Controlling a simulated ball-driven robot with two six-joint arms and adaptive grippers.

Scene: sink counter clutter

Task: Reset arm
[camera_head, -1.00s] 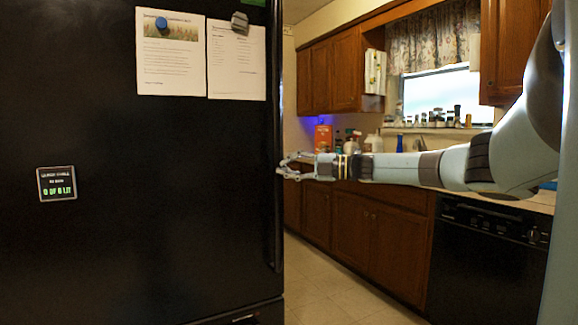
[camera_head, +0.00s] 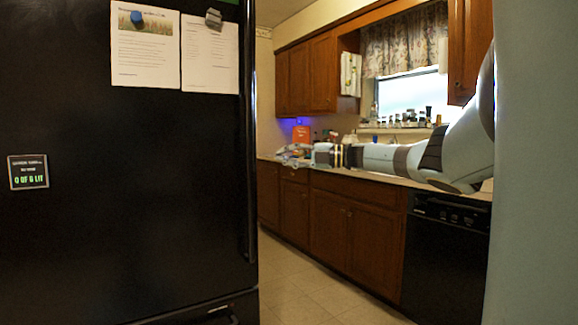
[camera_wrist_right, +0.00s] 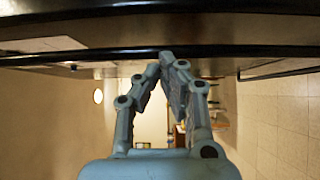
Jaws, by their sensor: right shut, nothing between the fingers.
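My right arm (camera_head: 450,155) reaches in from the right in the head view, held roughly level in front of the counter. My right gripper (camera_head: 284,157) is at its left end, to the right of the black fridge's edge. In the right wrist view the gripper (camera_wrist_right: 168,58) shows from behind; its two fingers meet at the tips and nothing is between them. My left gripper is not in view.
A black fridge (camera_head: 120,190) with papers on its door fills the left. A counter with wooden cabinets (camera_head: 330,220) and a black dishwasher (camera_head: 446,250) runs along the right. Bottles stand on the window sill. The tiled floor (camera_head: 300,285) between is clear.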

